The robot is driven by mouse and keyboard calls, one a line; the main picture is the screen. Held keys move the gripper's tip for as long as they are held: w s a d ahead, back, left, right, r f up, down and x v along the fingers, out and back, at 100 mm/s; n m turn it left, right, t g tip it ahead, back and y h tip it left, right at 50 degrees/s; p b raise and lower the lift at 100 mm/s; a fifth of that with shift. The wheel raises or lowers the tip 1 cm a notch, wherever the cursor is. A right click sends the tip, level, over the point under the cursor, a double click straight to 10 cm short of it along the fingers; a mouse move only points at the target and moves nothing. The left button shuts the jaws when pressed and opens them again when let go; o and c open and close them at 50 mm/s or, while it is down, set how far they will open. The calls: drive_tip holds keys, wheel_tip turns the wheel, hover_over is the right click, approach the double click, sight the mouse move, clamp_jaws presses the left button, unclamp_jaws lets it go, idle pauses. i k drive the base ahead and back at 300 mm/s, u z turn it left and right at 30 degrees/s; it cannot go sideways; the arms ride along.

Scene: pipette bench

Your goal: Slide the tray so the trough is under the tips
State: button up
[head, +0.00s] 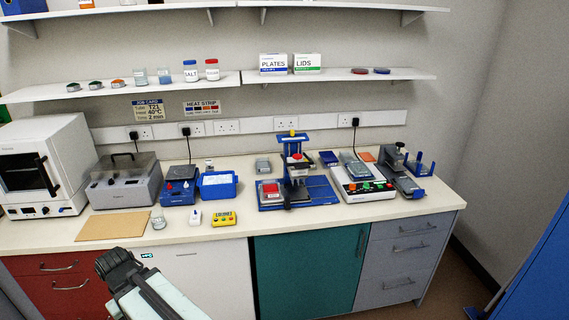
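A blue pipetting stand (293,145) stands on the bench right of the middle, with a yellow knob on top and a red part at mid-height. Its tips are too small to make out. A flat blue tray (322,190) lies at its base. My gripper (113,262) is at the lower left, in front of the bench edge, far from the tray. Its fingers are dark and it is unclear whether they are open.
Left of the stand are a blue box (218,185), a yellow button box (222,218), a glass jar (158,218) and a brown board (112,225). A white device with coloured buttons (362,190) stands close right of the tray. Bare bench lies in front of the tray.

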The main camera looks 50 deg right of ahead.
sight(294, 193)
drive_tip(key=z, duration=1.45)
drive_tip(key=k, duration=1.05)
drive_tip(key=u, duration=0.75)
drive_tip(key=i, duration=1)
drive_tip(key=z, duration=0.05)
